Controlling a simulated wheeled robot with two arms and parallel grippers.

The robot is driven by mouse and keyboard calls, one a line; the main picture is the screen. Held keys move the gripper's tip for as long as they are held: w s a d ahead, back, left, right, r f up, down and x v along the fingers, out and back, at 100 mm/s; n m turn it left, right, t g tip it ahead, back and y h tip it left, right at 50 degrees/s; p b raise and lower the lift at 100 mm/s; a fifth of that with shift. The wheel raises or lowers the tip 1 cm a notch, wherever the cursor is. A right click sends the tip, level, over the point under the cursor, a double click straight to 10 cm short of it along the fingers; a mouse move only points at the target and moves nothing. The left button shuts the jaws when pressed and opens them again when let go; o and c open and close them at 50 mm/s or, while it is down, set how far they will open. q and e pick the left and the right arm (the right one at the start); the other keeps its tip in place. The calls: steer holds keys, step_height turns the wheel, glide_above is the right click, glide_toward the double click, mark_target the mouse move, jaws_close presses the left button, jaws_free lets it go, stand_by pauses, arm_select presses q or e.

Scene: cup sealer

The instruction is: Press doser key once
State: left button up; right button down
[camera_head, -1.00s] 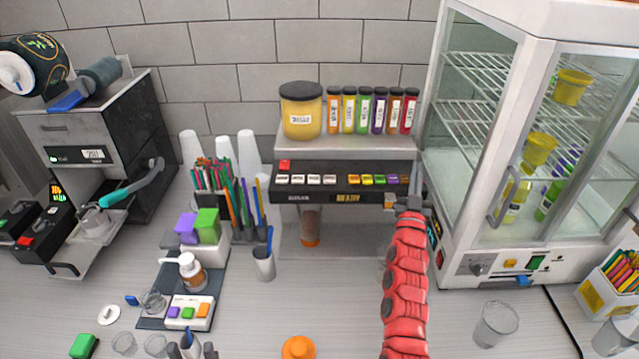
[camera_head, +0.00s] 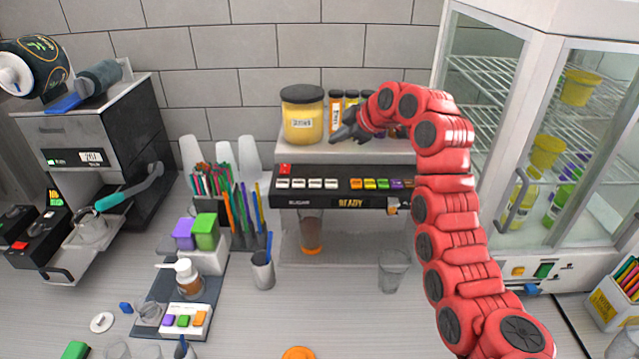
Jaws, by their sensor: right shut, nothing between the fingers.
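The black doser panel (camera_head: 292,201) spans the front of a grey shelf unit at centre. It has a red key (camera_head: 285,168), a row of white keys (camera_head: 299,184) above a "SUGAR" label, and coloured keys (camera_head: 369,184) at right. Its display (camera_head: 351,203) reads "READY". My right gripper (camera_head: 340,134) is shut and empty, held above and behind the keys in the picture, in front of the bottles and apart from the panel. My right arm covers the panel's right end. My left gripper is not in view.
A yellow jar (camera_head: 303,122) and several bottles stand on the shelf. A clear cup (camera_head: 394,270) stands below the panel's right end. A straw holder (camera_head: 262,270) stands left of it. A glass cabinet (camera_head: 487,150) rises at right, a black machine (camera_head: 135,120) at left.

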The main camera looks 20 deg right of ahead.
mark_target(335, 184)
steer(key=shift+s+a+f+n+g, duration=0.2)
steer(key=shift+s+n+g, duration=0.1)
steer(key=shift+s, duration=0.2)
step_height(335, 184, down, 8)
steer(key=b, duration=0.5)
steer(key=shift+f+b, duration=0.35)
steer(key=shift+f, duration=0.05)
steer(key=shift+r, duration=0.1)
stand_by(1.5)
steer(key=shift+f+b, duration=0.45)
steer(key=shift+b, duration=0.15)
